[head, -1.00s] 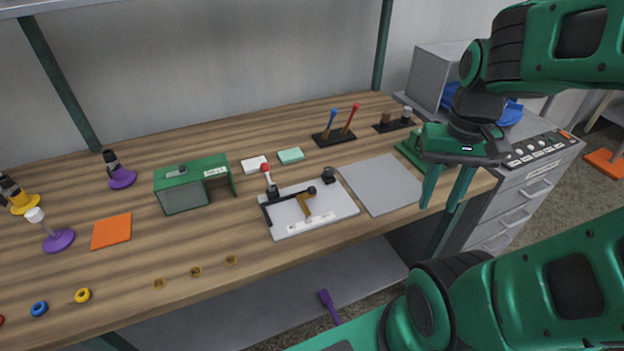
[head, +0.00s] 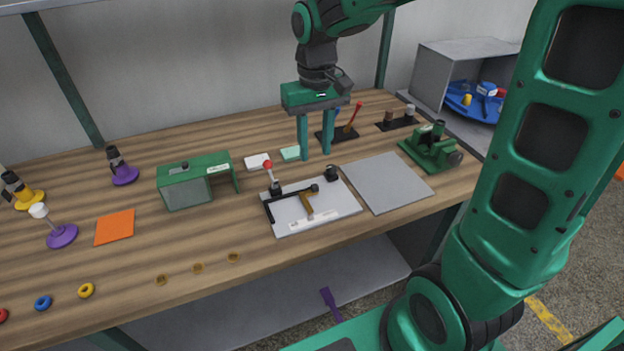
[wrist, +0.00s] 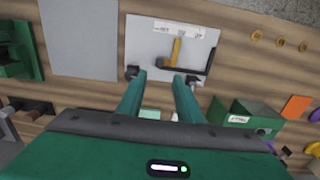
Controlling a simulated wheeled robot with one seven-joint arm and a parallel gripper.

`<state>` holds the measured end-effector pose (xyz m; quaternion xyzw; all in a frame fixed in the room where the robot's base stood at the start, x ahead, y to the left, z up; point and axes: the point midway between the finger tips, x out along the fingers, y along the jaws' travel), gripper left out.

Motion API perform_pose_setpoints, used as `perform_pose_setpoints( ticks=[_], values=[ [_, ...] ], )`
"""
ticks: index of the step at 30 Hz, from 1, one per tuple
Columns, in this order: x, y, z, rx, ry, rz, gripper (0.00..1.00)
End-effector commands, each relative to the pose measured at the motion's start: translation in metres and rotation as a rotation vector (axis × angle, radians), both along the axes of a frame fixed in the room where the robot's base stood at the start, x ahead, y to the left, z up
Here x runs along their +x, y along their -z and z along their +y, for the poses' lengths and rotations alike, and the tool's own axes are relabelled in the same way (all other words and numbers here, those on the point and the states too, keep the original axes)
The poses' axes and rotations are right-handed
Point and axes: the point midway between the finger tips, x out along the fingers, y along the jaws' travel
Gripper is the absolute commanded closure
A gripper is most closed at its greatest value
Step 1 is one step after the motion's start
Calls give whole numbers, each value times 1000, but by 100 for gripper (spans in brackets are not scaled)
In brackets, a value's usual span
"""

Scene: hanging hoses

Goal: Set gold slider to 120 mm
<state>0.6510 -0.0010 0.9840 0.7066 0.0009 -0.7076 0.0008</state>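The gold slider (head: 306,206) is a small gold-brown bar on a light grey plate (head: 340,210) in the middle of the bench, next to a black rail (head: 292,193). It also shows in the wrist view (wrist: 177,49), beside a white label strip (wrist: 172,30) whose marks are too small to read. My gripper (head: 315,156) is open and empty, fingers pointing down, above the bench behind the plate. No contact with the slider shows.
A green housing (head: 195,185) is to the left, a bare grey panel (head: 388,183) to the right. Red and blue levers (head: 352,120) stand behind my gripper.

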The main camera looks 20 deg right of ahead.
Motion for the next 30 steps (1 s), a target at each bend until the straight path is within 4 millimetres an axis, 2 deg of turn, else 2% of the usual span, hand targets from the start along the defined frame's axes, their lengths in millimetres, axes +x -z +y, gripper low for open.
perform_pose_setpoints(
  ticks=[5,12,18,24,30],
  values=[
    [0,19,1,0,-1,4,67],
    [0,62,-1,-1,2,4,67],
    [0,91,-1,-1,2,3,67],
    [0,104,-1,0,2,1,67],
    [0,106,-1,0,2,0,67]
  ],
)
